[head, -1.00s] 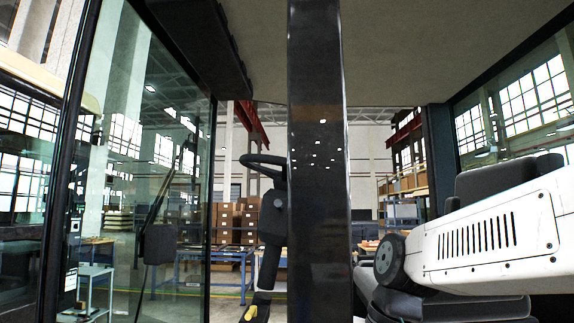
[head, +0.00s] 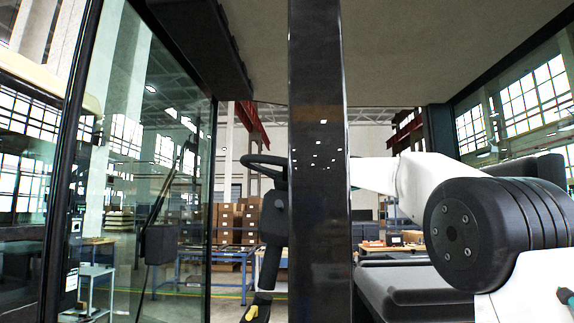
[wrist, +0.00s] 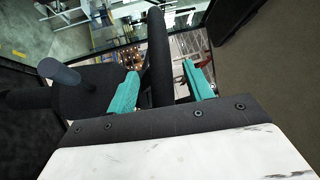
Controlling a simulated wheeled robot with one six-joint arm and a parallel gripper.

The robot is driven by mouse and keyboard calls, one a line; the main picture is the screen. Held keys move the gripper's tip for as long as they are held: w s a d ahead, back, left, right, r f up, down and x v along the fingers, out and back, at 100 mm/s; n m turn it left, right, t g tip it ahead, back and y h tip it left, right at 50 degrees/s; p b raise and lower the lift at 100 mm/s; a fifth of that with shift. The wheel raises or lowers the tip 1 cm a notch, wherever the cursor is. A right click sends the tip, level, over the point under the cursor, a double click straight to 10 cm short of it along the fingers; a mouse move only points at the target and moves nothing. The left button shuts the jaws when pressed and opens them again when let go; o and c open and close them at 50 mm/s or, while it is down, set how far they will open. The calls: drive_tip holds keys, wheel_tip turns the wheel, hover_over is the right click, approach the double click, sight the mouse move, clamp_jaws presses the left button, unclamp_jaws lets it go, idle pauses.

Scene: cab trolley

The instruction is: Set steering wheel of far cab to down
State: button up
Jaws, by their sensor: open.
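The steering wheel (head: 262,160) shows in the head view as a dark rim on a column (head: 270,240), left of the dark cab pillar, which hides its right part. In the wrist view the dark wheel rim (wrist: 157,58) runs between the two teal fingers of my gripper (wrist: 162,82). The fingers stand apart, one on each side of the rim, with gaps visible. A grey knob (wrist: 58,71) stands on the dark wheel or column part at the left. In the head view my gripper is hidden behind the pillar.
The dark pillar (head: 318,160) stands in front of the wheel. A glass door or pane (head: 130,180) is on the left. The dark seat (head: 415,287) is at the right, below my arm. Blue workbenches with boxes (head: 235,220) stand beyond the cab.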

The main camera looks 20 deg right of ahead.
drive_tip(key=x, duration=0.5)
